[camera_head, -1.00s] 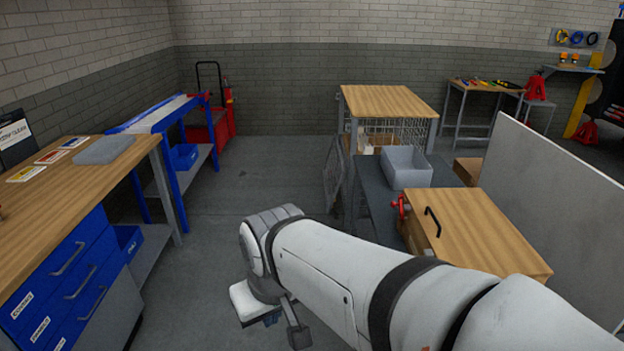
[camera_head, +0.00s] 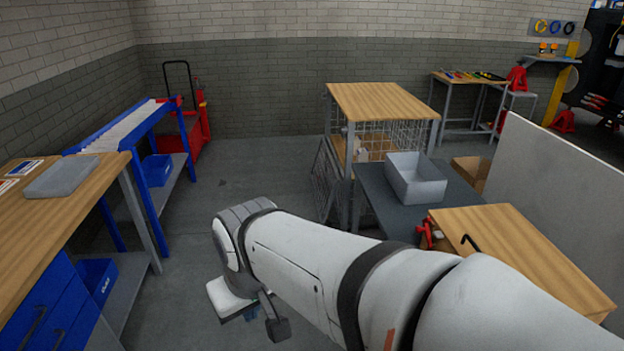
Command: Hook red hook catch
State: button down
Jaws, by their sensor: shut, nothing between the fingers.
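A small red fitting (camera_head: 426,235) sits at the left edge of the wooden-topped bench (camera_head: 520,255), partly hidden by the bench and my arm. It may be the red hook catch, but it is too small to tell how it stands. A black curved handle or hook (camera_head: 470,243) is on the bench next to it. My arm reaches across the lower middle of the view. Its end with my gripper (camera_head: 272,320) hangs low over the floor, left of the red fitting and apart from it. The gripper looks shut and empty, and is only partly visible.
A wire cage (camera_head: 396,133) with a wooden top and an open mesh door (camera_head: 327,182) stands behind. A grey bin (camera_head: 416,178) sits on a dark table. A grey panel (camera_head: 560,180) stands at right, a workbench (camera_head: 100,205) at left. The middle floor is clear.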

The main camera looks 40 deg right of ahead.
aim_at(426, 228)
jog(key=u, duration=0.1)
jog(key=i, duration=2.2)
jog(key=z, duration=3.9)
jog(key=i, duration=1)
jog(key=z, duration=0.1)
